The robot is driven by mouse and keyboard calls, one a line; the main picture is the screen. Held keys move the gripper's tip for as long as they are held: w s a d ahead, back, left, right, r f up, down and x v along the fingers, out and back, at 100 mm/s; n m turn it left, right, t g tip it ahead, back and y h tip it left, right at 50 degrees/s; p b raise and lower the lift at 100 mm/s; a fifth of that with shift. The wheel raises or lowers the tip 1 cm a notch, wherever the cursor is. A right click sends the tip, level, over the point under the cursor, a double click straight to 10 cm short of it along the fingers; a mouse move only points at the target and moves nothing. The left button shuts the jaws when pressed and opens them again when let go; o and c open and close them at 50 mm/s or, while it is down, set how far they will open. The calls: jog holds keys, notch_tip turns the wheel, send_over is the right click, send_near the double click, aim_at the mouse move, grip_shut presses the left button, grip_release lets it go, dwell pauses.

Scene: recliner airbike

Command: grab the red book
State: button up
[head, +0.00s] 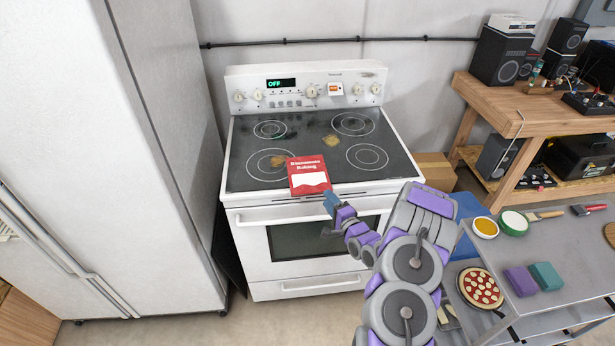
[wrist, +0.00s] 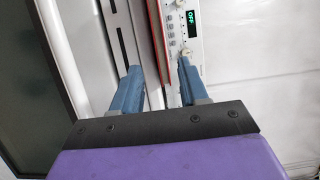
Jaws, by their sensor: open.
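The red book (head: 309,173) with white lettering lies at the front edge of the stove's dark cooktop, apparently sticking out a little over the edge. My gripper (head: 330,198) is just at the book's front right corner in the head view. In the wrist view the two blue fingers of my gripper (wrist: 158,68) are apart. The book shows there edge-on as a thin red strip (wrist: 160,38), ahead of the gap between the fingers and nearer the right one. I cannot tell whether a finger touches it.
The white stove (head: 300,210) has a back panel with knobs and a lit display reading OFF. A tall white fridge (head: 90,150) stands to the left. A grey table (head: 560,240) with sponges and bowls and a wooden workbench (head: 545,115) with speakers are to the right.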

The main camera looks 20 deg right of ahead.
jog(key=w, duration=0.3)
jog(key=shift+w+b, duration=0.35)
jog(key=shift+w, duration=0.05)
jog(key=shift+r, duration=0.1)
grip_shut()
